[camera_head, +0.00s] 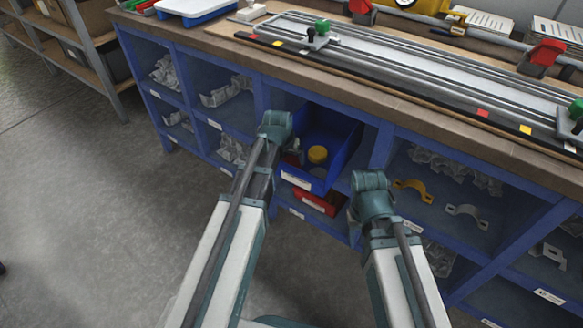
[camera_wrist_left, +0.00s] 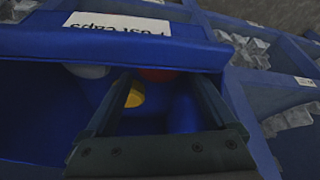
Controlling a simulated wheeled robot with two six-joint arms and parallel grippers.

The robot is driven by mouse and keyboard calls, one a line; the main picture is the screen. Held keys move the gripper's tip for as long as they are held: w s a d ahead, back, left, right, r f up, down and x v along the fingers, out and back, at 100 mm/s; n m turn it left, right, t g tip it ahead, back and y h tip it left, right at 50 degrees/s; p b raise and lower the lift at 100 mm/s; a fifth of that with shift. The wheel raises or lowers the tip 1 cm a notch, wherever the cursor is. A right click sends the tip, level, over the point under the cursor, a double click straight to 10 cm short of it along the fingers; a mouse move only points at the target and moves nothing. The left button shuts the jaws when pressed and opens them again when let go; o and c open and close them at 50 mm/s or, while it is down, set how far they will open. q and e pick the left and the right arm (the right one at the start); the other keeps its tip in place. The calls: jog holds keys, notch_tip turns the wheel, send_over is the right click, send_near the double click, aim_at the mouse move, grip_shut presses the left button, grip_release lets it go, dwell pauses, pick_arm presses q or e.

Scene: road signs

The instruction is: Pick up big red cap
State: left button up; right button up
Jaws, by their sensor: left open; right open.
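The big red cap (camera_wrist_left: 158,75) shows in the left wrist view, inside a blue bin (camera_wrist_left: 60,45) labelled "Post caps". Only part of it is visible, below the bin's front wall. My left gripper (camera_wrist_left: 163,82) is open, with its two dark fingers reaching into the bin on either side of the red cap's visible part. I cannot tell whether they touch it. In the head view the left gripper (camera_head: 293,147) is at the left side of the blue bin (camera_head: 338,158). My right arm ends right of the bin; its gripper fingers are hidden.
A yellow cap (camera_head: 318,154) lies in the bin, and a pale cap (camera_wrist_left: 88,71) is beside the red one. A red bin (camera_head: 318,200) sits below. Blue shelf dividers and the workbench edge (camera_head: 330,107) surround the bin. Open floor (camera_head: 80,220) lies left.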

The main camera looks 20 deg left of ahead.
aim_at(291, 162)
pick_arm(q)
jog(key=b+x, duration=0.3)
jog(key=x, duration=0.1)
jog(key=shift+s, duration=0.1)
jog(key=shift+r, duration=0.1)
jog(key=c, duration=1)
jog(key=shift+o, duration=0.2)
jog(key=shift+r, duration=0.1)
notch_tip(291, 162, up, 10)
jog(key=p, duration=1)
